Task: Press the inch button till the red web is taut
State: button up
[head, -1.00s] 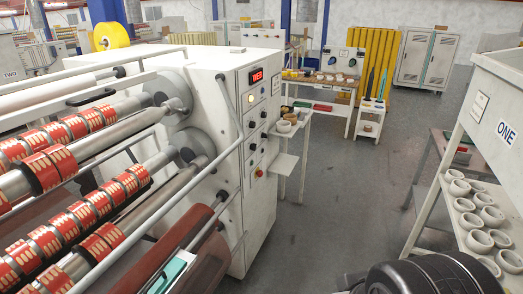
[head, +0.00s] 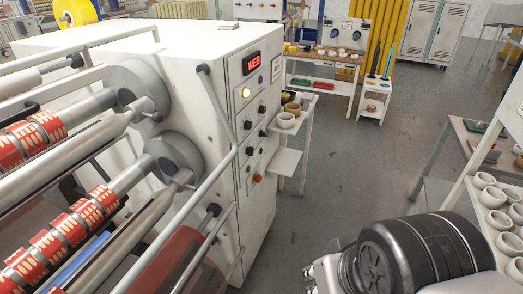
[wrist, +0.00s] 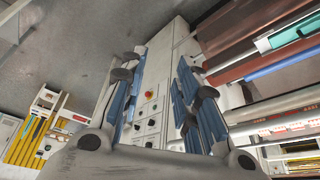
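The white machine's side panel (head: 263,130) shows in the head view, with a lit red display (head: 251,63) reading "WEB". Below it are a glowing cream button (head: 246,92), several black knobs and a red button (head: 257,178). I cannot read which is the inch button. The panel also shows in the wrist view, with a red button (wrist: 149,95) between the fingers, beyond them. A dull red web (head: 178,262) runs over rollers at the lower left; whether it is taut is unclear. My gripper (wrist: 160,78) is open and empty, apart from the panel.
Shafts with red-and-gold printed rolls (head: 60,235) fill the left. A metal rail (head: 215,110) stands out before the panel. A small side shelf (head: 287,123) with bowls adjoins the panel.

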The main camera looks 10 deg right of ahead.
jog(key=shift+w, duration=0.1)
jog(key=shift+c, duration=0.3)
grip_shut()
dwell(1.2)
